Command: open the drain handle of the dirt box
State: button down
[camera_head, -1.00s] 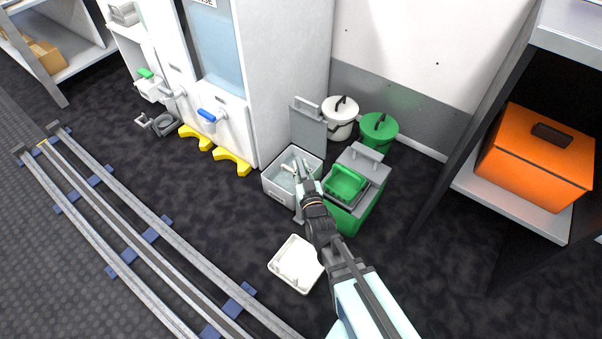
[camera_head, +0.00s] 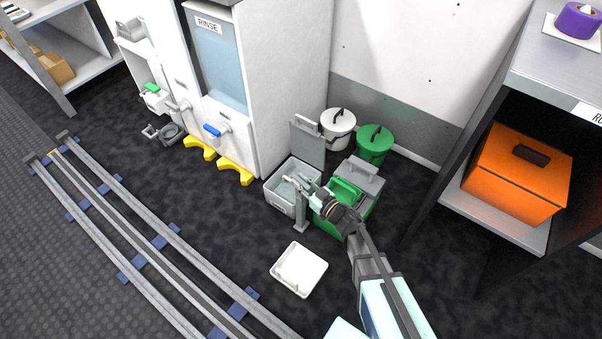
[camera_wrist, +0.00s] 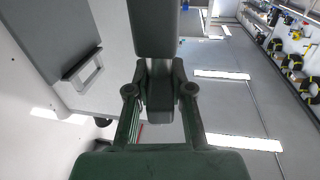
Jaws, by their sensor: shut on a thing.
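The grey box (camera_head: 279,201) stands open on the floor with its lid (camera_head: 307,142) raised at the back; I take it for the dirt box. A grey upright post (camera_head: 301,216) stands at its front right. My gripper (camera_head: 290,181) reaches in from the right, tilted, over the box's opening beside the top of the post. It is shut on a small part there, which looks like the drain handle but is mostly hidden by the fingers. In the wrist view, my dark gripper parts (camera_wrist: 158,95) fill the middle, and a grey panel with a loop handle (camera_wrist: 83,69) shows at left.
A green box (camera_head: 332,224) with a grey top stands close on the right, under my arm. A white tray (camera_head: 299,270) lies on the floor in front. White (camera_head: 337,128) and green (camera_head: 374,145) lidded buckets stand behind. The floor left of the tray is clear up to the rails.

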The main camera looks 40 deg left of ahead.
jog(key=shift+w+n+g+p, duration=0.15)
jog(key=shift+n+g+p, duration=0.85)
jog(key=shift+g+p, duration=0.7)
jog(key=shift+p, duration=0.35)
jog(key=c, duration=1)
grip_release()
jog(key=shift+a, duration=0.1)
jog(key=shift+c, duration=0.2)
jog(key=d, duration=1.2)
